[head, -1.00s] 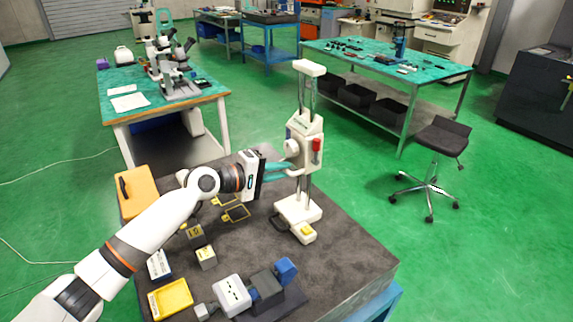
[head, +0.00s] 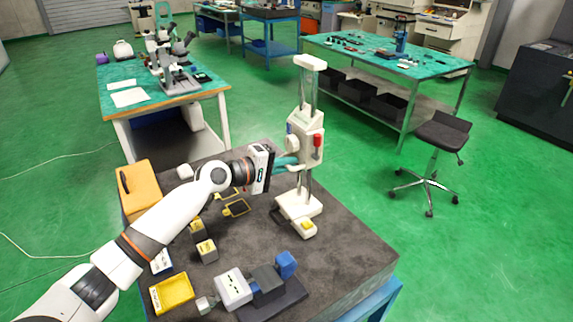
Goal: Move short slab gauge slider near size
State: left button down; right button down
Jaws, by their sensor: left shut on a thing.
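The height gauge (head: 296,207) stands upright on the dark slab at the right of centre, with a pale base and two vertical columns. Its slider (head: 309,141) is a cream block partway up the columns, with a red knob on its right side. My left gripper (head: 290,164) reaches in from the left with teal fingers, shut at the slider's left side. The fingertips and the part they hold are hard to make out. Small gauge blocks (head: 207,251) with yellow faces stand on the slab, left of the gauge. My right gripper does not show.
A stool (head: 443,132) and teal-topped benches stand beyond. The slab right of the gauge is clear.

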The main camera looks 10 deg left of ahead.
pick_arm(q)
notch_tip(320, 180, down, 6)
jog(key=b, duration=0.4)
jog(key=shift+f, duration=0.25)
jog(key=shift+r, duration=0.1)
jog(key=c, duration=1.8)
grip_release()
jog(key=shift+r, duration=0.1)
jog(key=b+v, duration=0.3)
jog(key=v, duration=0.9)
jog(key=shift+s+a, duration=0.1)
